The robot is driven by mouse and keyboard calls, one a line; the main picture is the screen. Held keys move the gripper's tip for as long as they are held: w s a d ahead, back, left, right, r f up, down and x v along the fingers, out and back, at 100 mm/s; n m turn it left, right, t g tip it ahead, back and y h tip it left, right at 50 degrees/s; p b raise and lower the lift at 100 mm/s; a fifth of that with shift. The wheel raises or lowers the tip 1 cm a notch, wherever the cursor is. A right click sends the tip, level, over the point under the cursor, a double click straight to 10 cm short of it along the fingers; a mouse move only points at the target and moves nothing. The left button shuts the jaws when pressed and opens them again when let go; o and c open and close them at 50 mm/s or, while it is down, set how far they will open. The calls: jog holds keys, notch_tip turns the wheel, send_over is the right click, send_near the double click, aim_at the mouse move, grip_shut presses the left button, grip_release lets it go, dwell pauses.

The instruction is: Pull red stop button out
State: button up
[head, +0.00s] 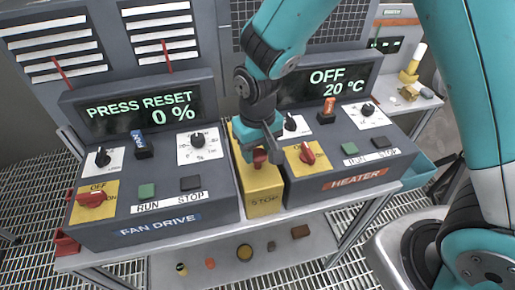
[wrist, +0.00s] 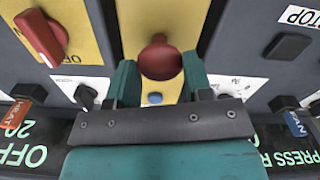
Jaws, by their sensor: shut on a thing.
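The red stop button (head: 260,156) is a round mushroom knob on the yellow stop box (head: 262,199), between the fan drive and heater panels. My gripper (head: 260,148) reaches down to it from above and partly hides it. In the wrist view my gripper (wrist: 160,75) has one finger on each side of the red button (wrist: 160,58), shut on it. The button stands out from the yellow face (wrist: 157,15). I cannot tell how far it is pulled out. A small blue button (wrist: 154,98) shows on the yellow box near the gripper.
The fan drive panel (head: 160,229) reads "PRESS RESET 0 %". The heater panel (head: 358,185) reads "OFF 20 °C". Red rotary switches stand on the fan panel (head: 97,199) and the heater (head: 307,153), the latter close to my gripper. Small loose items lie on a lower shelf (head: 220,270).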

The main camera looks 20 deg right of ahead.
aim_at(258, 153)
jog(key=o, duration=1.3)
jog(key=shift+r, duration=0.1)
notch_tip(258, 153, up, 17)
jog(key=b, duration=0.3)
jog(key=shift+r+b, duration=0.2)
jog(key=shift+b, duration=0.15)
jog(key=s+d+f+n+y+b, duration=0.1)
jog(key=s+f+n+y+b, duration=0.1)
jog(key=s, duration=0.6)
jog(key=s+d+f+n+y+b, duration=0.1)
jog(key=s+f+b, duration=0.3)
jog(key=s, duration=0.5)
notch_tip(258, 153, down, 2)
jog(key=shift+f+n+y, duration=0.15)
jog(key=shift+n+y, duration=0.45)
jog(key=shift+n, duration=0.2)
